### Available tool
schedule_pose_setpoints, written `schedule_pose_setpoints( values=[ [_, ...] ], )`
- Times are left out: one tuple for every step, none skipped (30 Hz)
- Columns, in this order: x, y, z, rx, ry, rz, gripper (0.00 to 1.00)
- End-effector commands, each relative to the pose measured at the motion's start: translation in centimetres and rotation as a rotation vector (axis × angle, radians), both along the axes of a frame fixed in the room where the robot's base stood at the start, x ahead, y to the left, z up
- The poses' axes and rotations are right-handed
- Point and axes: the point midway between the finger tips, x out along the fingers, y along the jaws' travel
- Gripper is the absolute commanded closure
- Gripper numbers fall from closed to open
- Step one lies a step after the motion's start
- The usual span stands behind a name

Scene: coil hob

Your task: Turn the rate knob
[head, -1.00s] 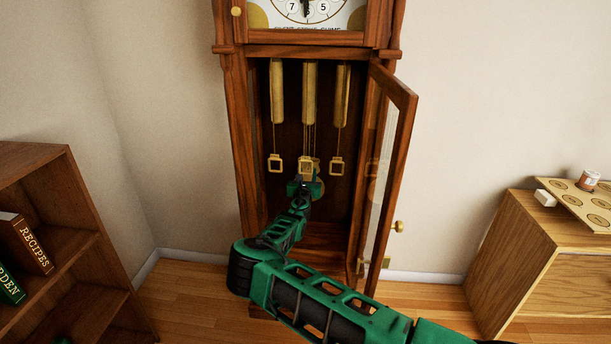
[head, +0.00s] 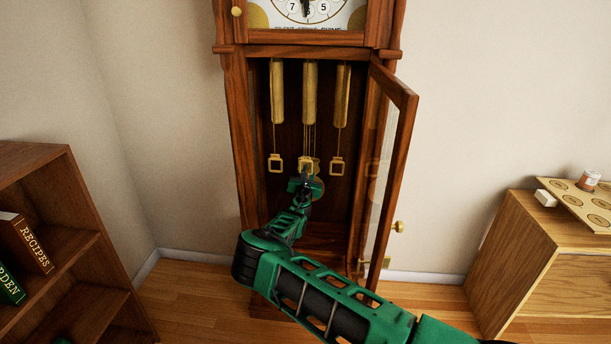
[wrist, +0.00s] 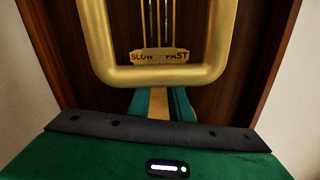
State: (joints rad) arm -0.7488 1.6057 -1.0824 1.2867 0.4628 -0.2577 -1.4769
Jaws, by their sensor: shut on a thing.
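The tall wooden clock (head: 235,120) stands with its lower case open. My gripper (head: 306,172) reaches into the case at the middle, by the hanging square brass loop (head: 309,166). In the wrist view that loop (wrist: 95,35) is close and crosses in front of the fingers. A brass plate marked SLOW and FAST (wrist: 159,57) lies just beyond the fingertips (wrist: 158,95). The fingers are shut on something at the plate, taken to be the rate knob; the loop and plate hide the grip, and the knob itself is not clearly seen.
Brass weights (head: 277,92) hang on both sides, with smaller loops (head: 275,163) below. The glazed door (head: 393,170) stands open on the right. A bookcase (head: 50,185) is at left, a wooden cabinet (head: 530,250) at right.

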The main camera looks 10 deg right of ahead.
Motion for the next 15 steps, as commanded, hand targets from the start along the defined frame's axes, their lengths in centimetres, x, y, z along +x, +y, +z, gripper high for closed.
schedule_pose_setpoints(
  values=[
    [0.01, -0.07, -0.05, 0.058, -0.016, -0.002, 1.0],
    [0.01, -0.06, 0.01, 0.092, -0.028, -0.002, 1.0],
    [0.0, -0.03, 0.0, 0.136, -0.042, -0.002, 1.0],
    [0.0, -0.04, 0.0, 0.165, -0.052, -0.002, 1.0],
    [0.0, -0.04, -0.05, 0.193, -0.06, -0.002, 1.0],
    [-0.01, -0.05, -0.07, 0.224, -0.07, -0.002, 1.0],
    [0.0, -0.05, -0.02, 0.243, -0.077, -0.001, 1.0],
    [0.0, -0.06, 0.01, 0.258, -0.082, -0.001, 1.0],
    [0.0, -0.05, 0.0, 0.274, -0.088, -0.001, 1.0],
    [-0.01, -0.05, -0.02, 0.282, -0.09, -0.001, 1.0],
    [0.0, -0.05, -0.03, 0.287, -0.091, -0.001, 1.0],
    [-0.01, -0.04, -0.04, 0.291, -0.093, -0.001, 1.0],
    [-0.01, -0.03, -0.04, 0.291, -0.093, -0.001, 1.0],
    [-0.01, -0.03, -0.04, 0.291, -0.093, -0.001, 1.0],
    [-0.01, -0.04, -0.04, 0.289, -0.093, -0.001, 1.0]
  ],
)
